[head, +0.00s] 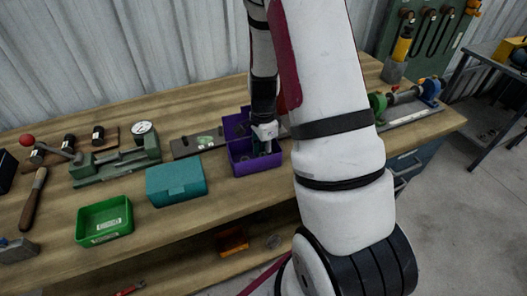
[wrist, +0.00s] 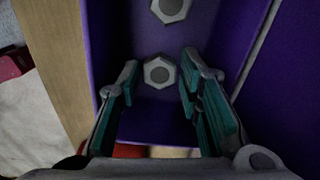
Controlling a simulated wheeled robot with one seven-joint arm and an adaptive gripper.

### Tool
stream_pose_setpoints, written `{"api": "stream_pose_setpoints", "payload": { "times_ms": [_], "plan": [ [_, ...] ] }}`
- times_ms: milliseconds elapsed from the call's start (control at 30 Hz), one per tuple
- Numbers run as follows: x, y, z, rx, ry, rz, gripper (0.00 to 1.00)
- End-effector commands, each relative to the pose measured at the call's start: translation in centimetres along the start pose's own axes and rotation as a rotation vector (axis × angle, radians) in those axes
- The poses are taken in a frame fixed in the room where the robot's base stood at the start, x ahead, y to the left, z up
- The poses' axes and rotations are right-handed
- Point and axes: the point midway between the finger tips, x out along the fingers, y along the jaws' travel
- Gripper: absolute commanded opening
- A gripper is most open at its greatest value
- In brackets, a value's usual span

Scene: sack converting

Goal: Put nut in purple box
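The purple box (head: 253,166) stands open on the workbench, with its lid raised at the back. My gripper (head: 265,146) reaches down into it from above. In the wrist view, the purple box (wrist: 228,40) surrounds my fingers. One grey hex nut (wrist: 159,72) lies inside, seen between the teal-padded fingertips of my gripper (wrist: 160,70). The fingers are apart, with a gap on each side of that nut. A second grey nut (wrist: 170,8) lies farther up in the box, partly cut off by the frame edge. In the head view, my gripper hides much of the box interior.
A closed teal box (head: 176,182) stands left of the purple box, and an open green bin (head: 104,221) is farther left. A green press tool with a dial (head: 118,161) is behind them. Bare wooden bench (head: 215,205) lies in front of the purple box.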

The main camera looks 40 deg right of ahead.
Motion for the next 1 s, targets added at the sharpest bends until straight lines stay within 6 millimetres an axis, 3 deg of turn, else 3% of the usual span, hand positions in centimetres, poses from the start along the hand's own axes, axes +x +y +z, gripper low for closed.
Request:
{"api": "stream_pose_setpoints", "payload": {
  "times_ms": [167, 600, 800, 1000],
  "plan": [
    [-1.8, -0.1, 0.0, -0.001, 0.001, -0.005, 0.33],
    [-10.2, -0.1, 0.0, -0.001, 0.000, -0.005, 0.33],
    [-12.0, -0.1, 0.1, -0.004, 0.000, -0.003, 0.33],
    [-14.9, 0.7, 1.8, -0.129, -0.014, -0.040, 0.33]
  ]
}}
